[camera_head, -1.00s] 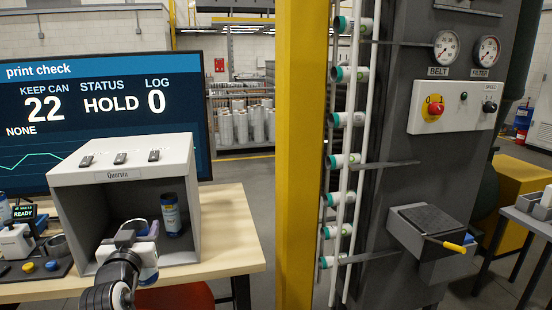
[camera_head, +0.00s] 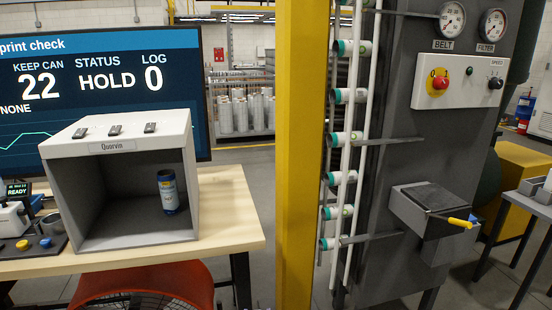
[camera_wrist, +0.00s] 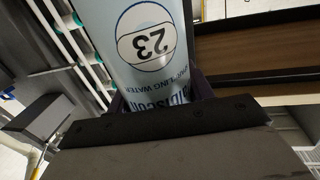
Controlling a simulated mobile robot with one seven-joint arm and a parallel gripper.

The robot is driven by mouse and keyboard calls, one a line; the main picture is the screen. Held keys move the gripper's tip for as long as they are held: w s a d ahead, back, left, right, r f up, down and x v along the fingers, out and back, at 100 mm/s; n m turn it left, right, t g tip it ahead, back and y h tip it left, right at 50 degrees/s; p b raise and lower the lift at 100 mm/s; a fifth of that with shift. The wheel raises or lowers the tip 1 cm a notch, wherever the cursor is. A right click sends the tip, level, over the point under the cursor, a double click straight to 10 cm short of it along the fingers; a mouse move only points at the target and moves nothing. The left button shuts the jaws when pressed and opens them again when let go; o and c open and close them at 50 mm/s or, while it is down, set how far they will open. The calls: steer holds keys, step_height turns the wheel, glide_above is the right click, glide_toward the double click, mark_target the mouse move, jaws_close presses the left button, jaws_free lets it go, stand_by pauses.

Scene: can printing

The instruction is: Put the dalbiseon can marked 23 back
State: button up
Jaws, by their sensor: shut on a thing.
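In the wrist view, a pale blue can (camera_wrist: 150,45) with a white oval marked 23 and upside-down lettering fills the upper middle. My gripper (camera_wrist: 155,92) is shut on it. Dark finger parts show at the can's sides, and a dark plate hides its lower end. My gripper and this can are out of the head view. In the head view, a tall rack (camera_head: 348,150) of white rails carries several teal-ended cans lying on their sides, one above another. Their markings are too small to read.
A grey open-fronted Quorvin box (camera_head: 115,140) on the wooden table (camera_head: 235,215) holds one upright dark blue can (camera_head: 168,190). A yellow post (camera_head: 300,150) stands between table and rack. A grey machine (camera_head: 430,150) with gauges stands right of the rack. The screen (camera_head: 100,90) reads KEEP CAN 22, HOLD.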

steer(key=s+d+f, duration=0.2)
steer(key=s+f, duration=0.2)
steer(key=f, duration=0.1)
steer(key=s+d+f+h+b, duration=0.1)
steer(key=s+d+f, duration=0.2)
steer(key=f, duration=0.3)
steer(key=shift+s+d+f+m, duration=0.25)
steer(key=shift+s+m, duration=0.15)
steer(key=shift+s, duration=0.3)
steer(key=shift+a, duration=0.1)
steer(key=shift+d, duration=0.25)
